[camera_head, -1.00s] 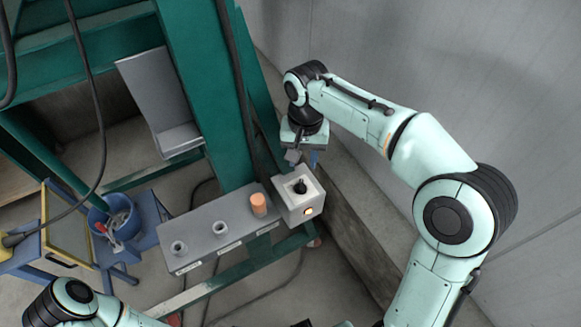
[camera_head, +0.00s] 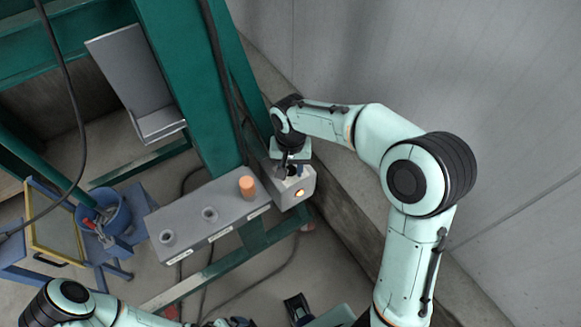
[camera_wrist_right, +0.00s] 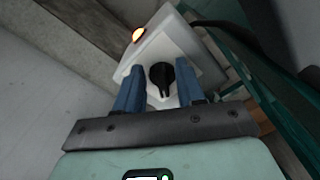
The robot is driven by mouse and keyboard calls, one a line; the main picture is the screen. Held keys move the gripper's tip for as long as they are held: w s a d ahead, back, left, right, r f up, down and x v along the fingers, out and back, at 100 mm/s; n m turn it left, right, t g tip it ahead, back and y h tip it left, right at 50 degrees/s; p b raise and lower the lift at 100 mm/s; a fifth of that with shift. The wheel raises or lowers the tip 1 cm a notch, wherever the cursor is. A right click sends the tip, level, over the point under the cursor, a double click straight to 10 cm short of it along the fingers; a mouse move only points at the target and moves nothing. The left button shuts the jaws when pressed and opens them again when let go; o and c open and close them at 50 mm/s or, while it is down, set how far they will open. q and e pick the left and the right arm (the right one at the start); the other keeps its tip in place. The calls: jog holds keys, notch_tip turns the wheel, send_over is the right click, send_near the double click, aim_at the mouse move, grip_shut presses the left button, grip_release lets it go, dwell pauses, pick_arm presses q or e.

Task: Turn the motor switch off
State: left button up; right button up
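The motor switch is a black rotary knob (camera_wrist_right: 162,80) on a pale box (camera_head: 309,183) with a lit orange lamp (camera_head: 299,192). The box is at the right end of the grey panel. My right gripper (camera_head: 286,172) is over the box and mostly hides the knob in the head view. In the right wrist view, the right gripper's (camera_wrist_right: 160,75) blue fingers are open, one on each side of the knob. A gap shows between knob and fingers. My left arm enters at the bottom left; its gripper is not clearly seen.
The grey panel (camera_head: 190,222) carries an orange cylinder (camera_head: 247,187) close left of the box, and two grey round fittings. A green frame (camera_head: 180,90) stands behind. A grey wall is on the right. A blue bucket (camera_head: 112,217) is at left.

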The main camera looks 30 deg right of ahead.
jog(key=shift+c, duration=0.3)
grip_shut()
pick_arm(q)
jog(key=shift+r, duration=0.1)
pick_arm(e)
jog(key=shift+n, duration=0.4)
jog(key=n, duration=0.2)
jog(key=shift+d+n+p, duration=0.2)
jog(key=shift+n+p, duration=0.15)
jog(key=shift+n, duration=0.05)
jog(key=n, duration=0.3)
jog(key=shift+s+d+n+p, duration=0.1)
jog(key=shift+d+n+p, duration=0.2)
jog(key=shift+n+p, duration=0.1)
jog(key=n, duration=0.4)
jog(key=shift+d+p, duration=0.3)
jog(key=shift+p, duration=0.1)
pick_arm(q)
jog(key=shift+w+r, duration=0.45)
jog(key=shift+r, duration=0.3)
jog(key=shift+w+r, duration=0.4)
jog(key=shift+r, duration=0.35)
pick_arm(e)
jog(key=shift+w+d+n, duration=0.15)
jog(key=shift+w+n, duration=0.1)
jog(key=shift+n, duration=1.05)
